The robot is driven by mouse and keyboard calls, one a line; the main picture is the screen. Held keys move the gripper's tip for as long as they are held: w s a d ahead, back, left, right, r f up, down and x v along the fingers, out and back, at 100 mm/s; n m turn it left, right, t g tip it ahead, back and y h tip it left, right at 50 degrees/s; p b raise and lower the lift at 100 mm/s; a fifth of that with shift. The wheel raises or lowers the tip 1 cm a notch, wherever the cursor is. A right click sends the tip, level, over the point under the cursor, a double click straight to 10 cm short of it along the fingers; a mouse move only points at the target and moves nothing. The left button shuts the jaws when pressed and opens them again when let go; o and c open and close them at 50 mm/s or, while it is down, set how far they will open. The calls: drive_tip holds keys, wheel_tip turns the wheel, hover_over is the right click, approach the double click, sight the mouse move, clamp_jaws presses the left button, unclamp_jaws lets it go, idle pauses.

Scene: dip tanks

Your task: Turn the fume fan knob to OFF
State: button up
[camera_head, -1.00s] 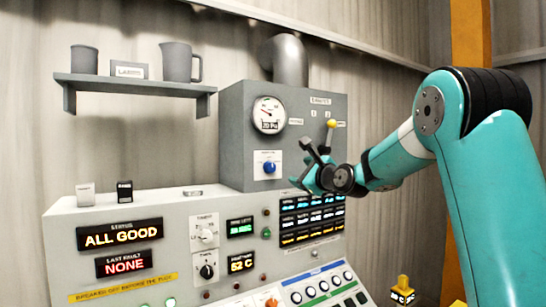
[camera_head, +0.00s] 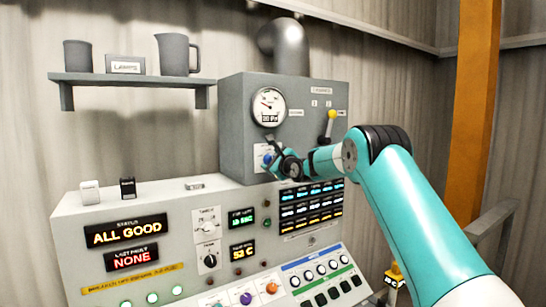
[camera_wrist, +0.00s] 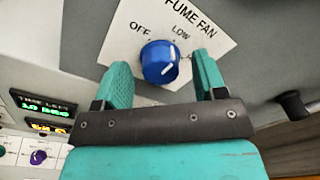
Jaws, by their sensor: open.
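The blue fume fan knob (camera_wrist: 160,63) sits on a white label plate (camera_wrist: 205,36) in the wrist view. OFF is printed to its upper left and LOW above it. White marks show on the knob's right side, so its pointer appears turned away from OFF. My gripper (camera_wrist: 163,68) is open, with one teal finger to each side of the knob. Whether the fingers touch it is unclear. In the head view my gripper (camera_head: 273,160) is at the front of the grey box (camera_head: 240,125) and largely hides the knob.
A gauge (camera_head: 268,106) and a yellow-tipped lever (camera_head: 329,124) are on the box above my gripper. Below is the control console (camera_head: 85,220) with displays, small knobs and buttons. A shelf (camera_head: 130,77) with vessels hangs at left.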

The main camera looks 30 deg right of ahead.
drive_tip(key=shift+w, duration=0.1)
drive_tip(key=c, duration=0.9)
drive_tip(key=shift+c, duration=0.2)
drive_tip(key=shift+f+n+b, duration=0.15)
drive_tip(key=shift+n+b, duration=0.25)
drive_tip(key=shift+b, duration=0.1)
drive_tip(key=shift+f+n+y+b, duration=0.1)
drive_tip(key=shift+n+y+b, duration=0.1)
drive_tip(key=shift+n+b, duration=2.35)
drive_tip(key=shift+f+n+y+b, duration=0.1)
drive_tip(key=shift+n+y+b, duration=0.1)
drive_tip(key=shift+n+b, duration=2.3)
drive_tip(key=shift+n+p, duration=0.65)
drive_tip(key=shift+n, duration=0.2)
